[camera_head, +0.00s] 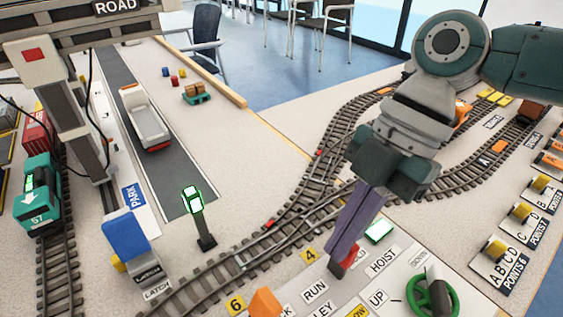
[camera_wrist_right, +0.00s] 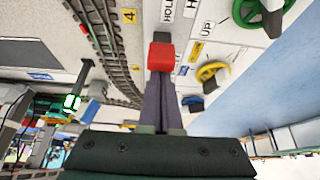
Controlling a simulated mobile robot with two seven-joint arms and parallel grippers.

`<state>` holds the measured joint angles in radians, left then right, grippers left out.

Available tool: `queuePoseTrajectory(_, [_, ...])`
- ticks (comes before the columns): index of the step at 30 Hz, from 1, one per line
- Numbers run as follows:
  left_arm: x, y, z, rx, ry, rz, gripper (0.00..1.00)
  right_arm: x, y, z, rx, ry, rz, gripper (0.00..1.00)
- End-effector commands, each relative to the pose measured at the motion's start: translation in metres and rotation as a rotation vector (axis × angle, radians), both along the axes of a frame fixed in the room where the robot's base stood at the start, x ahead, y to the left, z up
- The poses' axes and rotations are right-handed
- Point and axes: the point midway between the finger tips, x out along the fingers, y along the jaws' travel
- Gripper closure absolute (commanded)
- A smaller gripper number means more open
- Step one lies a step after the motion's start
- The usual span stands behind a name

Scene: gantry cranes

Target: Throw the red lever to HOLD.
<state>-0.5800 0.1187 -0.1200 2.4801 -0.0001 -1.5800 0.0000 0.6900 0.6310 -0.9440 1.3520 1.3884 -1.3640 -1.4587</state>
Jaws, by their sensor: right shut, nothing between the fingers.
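The red lever (camera_head: 350,256) stands on the white control panel, partly hidden by my right gripper. Its red end also shows in the right wrist view (camera_wrist_right: 161,57). My right gripper (camera_head: 340,262) reaches down from the upper right, its fingers shut with nothing between them. The fingertips are at the red end, in front of it in the head view; whether they touch it I cannot tell. A HOLD label (camera_wrist_right: 167,9) shows beyond the lever in the wrist view. A RUN label (camera_head: 316,291) lies on the panel near the lever. My left gripper is out of view.
A green handwheel (camera_head: 433,296) is at the panel's right, with a HOIST label (camera_head: 384,260) and a lit green lamp (camera_head: 379,232) nearby. An orange block (camera_head: 265,303) stands at the front. Curved track (camera_head: 290,215) runs behind the panel. Yellow knobs (camera_head: 495,248) line the right edge.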

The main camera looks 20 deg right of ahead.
Motion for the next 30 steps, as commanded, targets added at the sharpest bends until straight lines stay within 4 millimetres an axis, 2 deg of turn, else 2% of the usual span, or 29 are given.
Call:
queuePoseTrajectory(1, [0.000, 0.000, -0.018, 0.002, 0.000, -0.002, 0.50, 0.002, -0.004, -0.010, 0.036, 0.013, -0.004, 1.00])
queuePoseTrajectory(2, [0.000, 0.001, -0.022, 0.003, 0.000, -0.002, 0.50, 0.002, -0.006, -0.010, 0.058, 0.022, -0.005, 1.00])
queuePoseTrajectory(4, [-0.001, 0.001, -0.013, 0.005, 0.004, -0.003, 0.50, 0.002, -0.004, 0.000, 0.059, 0.021, 0.002, 1.00])
queuePoseTrajectory(11, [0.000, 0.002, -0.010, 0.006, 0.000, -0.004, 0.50, 0.002, -0.004, 0.002, 0.055, 0.021, 0.003, 1.00])
queuePoseTrajectory(21, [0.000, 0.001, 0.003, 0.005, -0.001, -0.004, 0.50, 0.001, -0.004, 0.016, 0.054, 0.022, 0.002, 1.00])
queuePoseTrajectory(30, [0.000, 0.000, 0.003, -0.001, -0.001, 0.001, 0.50, 0.001, -0.004, 0.016, 0.054, 0.022, 0.002, 1.00])
